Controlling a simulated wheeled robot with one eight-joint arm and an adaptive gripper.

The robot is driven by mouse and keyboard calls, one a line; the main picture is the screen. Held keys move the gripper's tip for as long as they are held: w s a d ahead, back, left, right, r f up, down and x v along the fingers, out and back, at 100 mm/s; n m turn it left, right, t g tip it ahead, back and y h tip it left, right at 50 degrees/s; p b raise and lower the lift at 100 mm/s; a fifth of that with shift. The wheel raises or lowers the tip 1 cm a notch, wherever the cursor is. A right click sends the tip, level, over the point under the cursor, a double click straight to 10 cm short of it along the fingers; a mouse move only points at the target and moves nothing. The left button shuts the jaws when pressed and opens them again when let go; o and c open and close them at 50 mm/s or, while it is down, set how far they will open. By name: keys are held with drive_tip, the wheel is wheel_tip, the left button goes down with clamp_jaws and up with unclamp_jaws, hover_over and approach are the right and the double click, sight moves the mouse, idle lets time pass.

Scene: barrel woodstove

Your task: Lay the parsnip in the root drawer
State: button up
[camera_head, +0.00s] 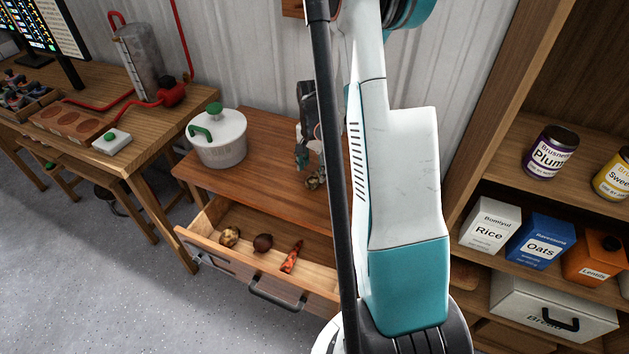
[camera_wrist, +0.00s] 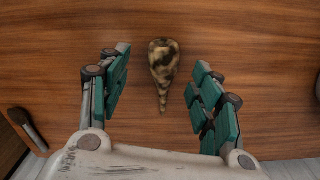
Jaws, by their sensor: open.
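The parsnip (camera_wrist: 164,66), mottled tan and dark brown with a thin tapering tip, lies on the wooden cabinet top. In the wrist view it sits between the spread fingers of my gripper (camera_wrist: 161,72), with a gap on both sides. In the head view the parsnip (camera_head: 313,183) is small beside the fingertips, and my gripper (camera_head: 311,158) points down at the cabinet top, partly hidden by my arm. The root drawer (camera_head: 215,246) below is pulled open. It holds a tan root (camera_head: 229,236), a dark round root (camera_head: 263,243) and an orange-red root (camera_head: 291,257).
A pale lidded pot (camera_head: 219,139) with green handles stands on the cabinet top (camera_head: 262,136), left of my gripper. A workbench (camera_head: 150,150) stands at left. A shelf with jars and boxes (camera_head: 541,241) stands at right. The drawer's right end is hidden by my arm.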

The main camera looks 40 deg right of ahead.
sight(312, 178)
drive_tip(key=shift+w+a+f+b, duration=0.15)
drive_tip(key=shift+f+b, duration=0.45)
drive_tip(key=shift+f, duration=0.75)
drive_tip(key=shift+a+f+b, duration=0.15)
drive_tip(key=shift+f+b, duration=0.4)
drive_tip(key=shift+f, duration=0.8)
drive_tip(key=shift+c, duration=0.5)
drive_tip(key=c, duration=1.2)
drive_tip(key=shift+r, duration=0.1)
